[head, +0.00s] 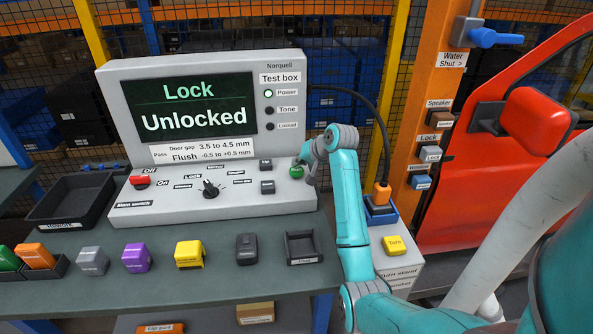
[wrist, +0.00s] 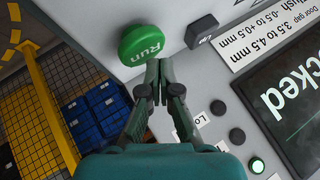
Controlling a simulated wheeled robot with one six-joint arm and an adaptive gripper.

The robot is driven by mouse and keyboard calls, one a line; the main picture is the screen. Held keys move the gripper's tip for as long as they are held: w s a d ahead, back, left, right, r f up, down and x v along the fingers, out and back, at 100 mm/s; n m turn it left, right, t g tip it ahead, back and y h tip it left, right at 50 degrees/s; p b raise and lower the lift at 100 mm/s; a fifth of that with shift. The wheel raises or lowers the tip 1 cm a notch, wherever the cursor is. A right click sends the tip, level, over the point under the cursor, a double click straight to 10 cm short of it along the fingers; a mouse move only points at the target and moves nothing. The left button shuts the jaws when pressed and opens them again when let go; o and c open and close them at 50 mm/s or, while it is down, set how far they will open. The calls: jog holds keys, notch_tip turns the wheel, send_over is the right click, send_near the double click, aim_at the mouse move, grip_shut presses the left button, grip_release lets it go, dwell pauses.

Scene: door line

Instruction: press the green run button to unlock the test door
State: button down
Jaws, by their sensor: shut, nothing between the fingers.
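The green Run button (head: 297,171) is at the right end of the test box panel (head: 225,200). It also shows large in the wrist view (wrist: 146,45). My gripper (wrist: 158,64) is shut and empty, its fingertips just below the button's edge in the wrist view. I cannot tell whether they touch it. In the head view my gripper (head: 308,172) is right beside the button and partly hidden by my arm. The test box screen (head: 195,107) reads "Lock Unlocked". The red car door (head: 500,150) stands at the right.
A black Up button (wrist: 200,30) sits close to the Run button. A mode knob (head: 210,188) and a red switch (head: 140,182) are further left. Several coloured blocks (head: 137,258) line the bench. An orange plug (head: 382,194) and yellow Turn button (head: 394,245) are right of my arm.

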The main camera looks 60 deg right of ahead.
jog(key=shift+r, duration=0.2)
jog(key=shift+r, duration=2.5)
notch_tip(320, 180, up, 8)
send_over(298, 170)
jog(key=shift+r, duration=0.4)
jog(key=shift+s+a, duration=0.1)
